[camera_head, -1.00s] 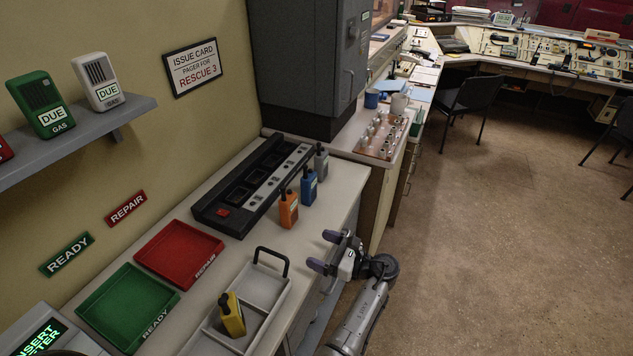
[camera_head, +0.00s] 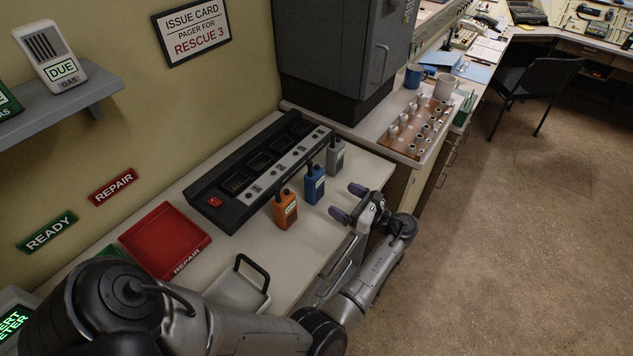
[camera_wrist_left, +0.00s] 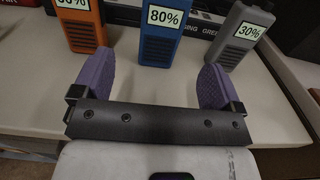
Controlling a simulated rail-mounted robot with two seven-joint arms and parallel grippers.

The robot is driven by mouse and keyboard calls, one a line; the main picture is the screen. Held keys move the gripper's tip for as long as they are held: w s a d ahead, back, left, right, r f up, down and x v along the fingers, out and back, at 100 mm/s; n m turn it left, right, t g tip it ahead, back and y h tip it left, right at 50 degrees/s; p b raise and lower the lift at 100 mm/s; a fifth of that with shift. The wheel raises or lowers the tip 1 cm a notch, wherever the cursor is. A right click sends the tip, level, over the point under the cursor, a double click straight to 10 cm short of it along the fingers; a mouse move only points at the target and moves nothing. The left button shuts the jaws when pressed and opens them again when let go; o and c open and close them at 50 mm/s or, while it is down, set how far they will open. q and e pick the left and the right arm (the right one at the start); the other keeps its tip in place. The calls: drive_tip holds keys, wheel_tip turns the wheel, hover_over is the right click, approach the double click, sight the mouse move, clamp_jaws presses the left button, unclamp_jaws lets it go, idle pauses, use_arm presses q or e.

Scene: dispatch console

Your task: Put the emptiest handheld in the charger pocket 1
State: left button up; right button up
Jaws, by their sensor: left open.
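Three handhelds stand in a row on the counter in front of the black charger (camera_head: 232,208): orange (camera_head: 286,210), blue (camera_head: 314,185) and grey (camera_head: 335,156). In the left wrist view the blue handheld (camera_wrist_left: 162,48) reads 80% and the grey handheld (camera_wrist_left: 237,42) reads 30%. The label on the orange handheld (camera_wrist_left: 81,30) is cut by the frame edge, so I cannot read it surely. My left gripper (camera_head: 349,203) is open and empty at the counter's front edge, its purple fingers pointing at the blue one, apart from it. My right gripper is out of view.
A red repair tray (camera_head: 163,242) and a grey handled tray (camera_head: 240,291) lie left on the counter; my arm covers part of that area. A grey cabinet (camera_head: 345,45) stands behind the charger's right end. A board with knobs (camera_head: 412,130) lies to the right.

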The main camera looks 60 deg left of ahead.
sight(320, 184)
use_arm(q)
drive_tip(key=shift+x, duration=2.5)
drive_tip(key=x, duration=0.5)
drive_tip(key=shift+w+r, duration=0.15)
drive_tip(key=shift+r, duration=0.05)
drive_tip(key=c, duration=1.2)
drive_tip(key=shift+r, duration=0.1)
